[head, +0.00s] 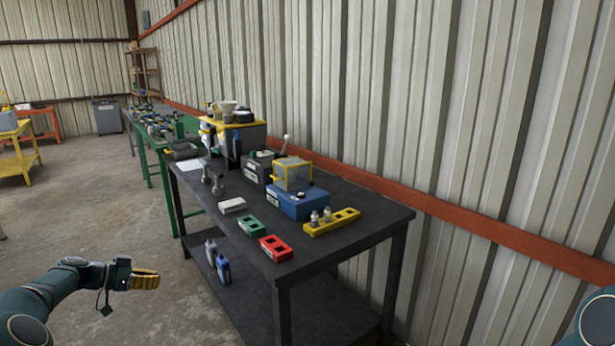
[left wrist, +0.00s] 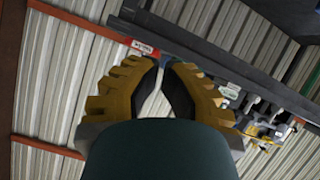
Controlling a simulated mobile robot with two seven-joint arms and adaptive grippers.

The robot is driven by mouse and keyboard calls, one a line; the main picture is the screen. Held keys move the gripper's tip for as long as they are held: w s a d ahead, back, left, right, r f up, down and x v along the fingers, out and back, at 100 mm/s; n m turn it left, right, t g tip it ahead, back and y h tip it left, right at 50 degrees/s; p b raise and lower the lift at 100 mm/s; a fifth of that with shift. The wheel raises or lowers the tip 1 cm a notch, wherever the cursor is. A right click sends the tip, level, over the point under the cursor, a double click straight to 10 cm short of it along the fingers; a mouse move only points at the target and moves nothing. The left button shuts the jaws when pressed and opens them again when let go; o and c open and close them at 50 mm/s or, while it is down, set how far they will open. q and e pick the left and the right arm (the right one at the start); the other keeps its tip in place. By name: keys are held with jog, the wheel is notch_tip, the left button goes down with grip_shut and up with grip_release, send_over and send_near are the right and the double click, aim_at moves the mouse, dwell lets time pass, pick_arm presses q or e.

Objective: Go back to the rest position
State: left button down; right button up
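My left gripper (head: 146,280) hangs in free air at the lower left of the head view, left of the dark workbench and apart from it. Its yellow ridged fingers show in the left wrist view (left wrist: 162,68). Their tips are drawn close together, with a thin wedge of light between the dark pads and nothing held. My left arm comes in from the lower left corner. Only a link of my right arm shows at the lower right edge; the right gripper is out of view.
The dark workbench (head: 345,212) stands against the ribbed wall, bearing a blue device (head: 298,203), a yellow rack (head: 333,221), a green block (head: 251,226) and a red block (head: 275,248). Bottles (head: 222,266) stand on its lower shelf. Open concrete floor (head: 90,205) lies to the left.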

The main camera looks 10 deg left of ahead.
pick_arm(q)
jog(key=d+f+n+g+y, duration=0.1)
jog(key=d+f+n+g, duration=0.1)
jog(key=d+f, duration=0.6)
jog(key=s+d+f+n+g+y, duration=0.15)
jog(key=d+f, duration=0.25)
jog(key=d, duration=0.7)
jog(key=d+f+n+g, duration=0.15)
jog(key=d+f, duration=0.35)
jog(key=d, duration=0.5)
jog(key=s+d+f+n+g+y, duration=0.15)
jog(key=s+d+f, duration=0.35)
jog(key=s+d, duration=0.85)
jog(key=s, duration=0.4)
jog(key=s+d+r+y, duration=0.1)
jog(key=s+d, duration=0.3)
jog(key=s, duration=0.3)
jog(key=shift+s+d+n+g, duration=0.15)
jog(key=shift+s+n+g, duration=0.05)
jog(key=shift+n+g, duration=0.2)
